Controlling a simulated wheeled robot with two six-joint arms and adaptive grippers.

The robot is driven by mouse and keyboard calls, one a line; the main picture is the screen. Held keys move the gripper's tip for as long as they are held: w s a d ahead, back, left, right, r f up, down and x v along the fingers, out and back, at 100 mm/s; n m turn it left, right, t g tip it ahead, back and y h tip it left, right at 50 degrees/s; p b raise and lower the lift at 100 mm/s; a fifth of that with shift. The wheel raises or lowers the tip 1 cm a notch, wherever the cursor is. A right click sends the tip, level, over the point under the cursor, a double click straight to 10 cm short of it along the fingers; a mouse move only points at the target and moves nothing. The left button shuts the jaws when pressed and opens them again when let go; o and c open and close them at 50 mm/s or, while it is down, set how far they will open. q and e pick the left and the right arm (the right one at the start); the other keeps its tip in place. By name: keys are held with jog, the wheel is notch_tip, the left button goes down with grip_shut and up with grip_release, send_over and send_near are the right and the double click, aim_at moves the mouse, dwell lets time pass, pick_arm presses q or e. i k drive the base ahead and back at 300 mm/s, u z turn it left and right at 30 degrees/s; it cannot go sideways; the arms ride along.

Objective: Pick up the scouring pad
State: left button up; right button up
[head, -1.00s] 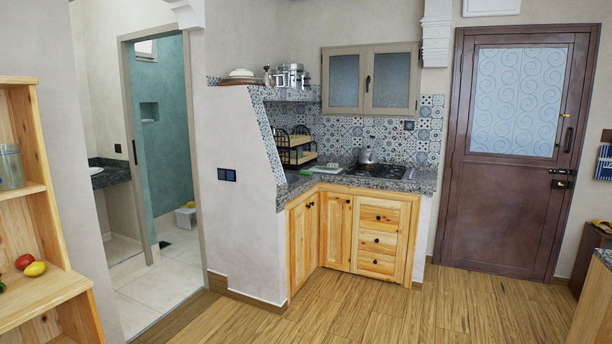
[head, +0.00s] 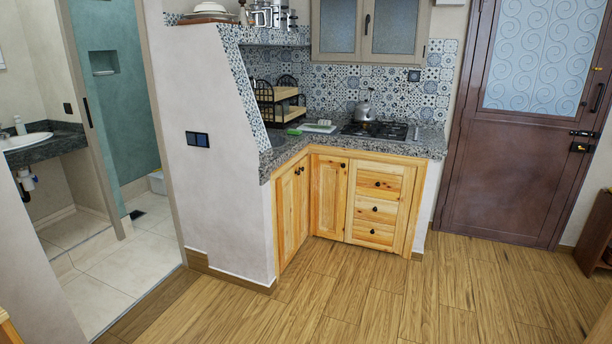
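A small green item (head: 294,132), which looks like the scouring pad, lies on the granite counter (head: 281,148) near the inner corner of the tiled kitchen. It is too small to make out in detail. A pale flat dish or board (head: 318,128) lies just to its right. Neither of my grippers shows in the head view.
A two-tier rack (head: 279,102) stands behind the green item. A kettle (head: 364,111) stands on the gas hob (head: 375,130) to the right. A partition wall (head: 205,140) closes the counter's left side. The wooden floor (head: 330,300) in front is clear.

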aim_at(292, 132)
jog(key=z, duration=0.15)
jog(key=i, duration=2.7)
jog(key=u, duration=0.55)
jog(key=i, duration=1.4)
jog(key=u, duration=0.4)
jog(key=k, duration=1.3)
jog(key=z, duration=0.75)
jog(key=i, duration=0.65)
jog(key=z, duration=0.65)
jog(key=i, duration=1.05)
jog(key=u, duration=1.05)
jog(key=i, duration=0.55)
jog(key=u, duration=0.65)
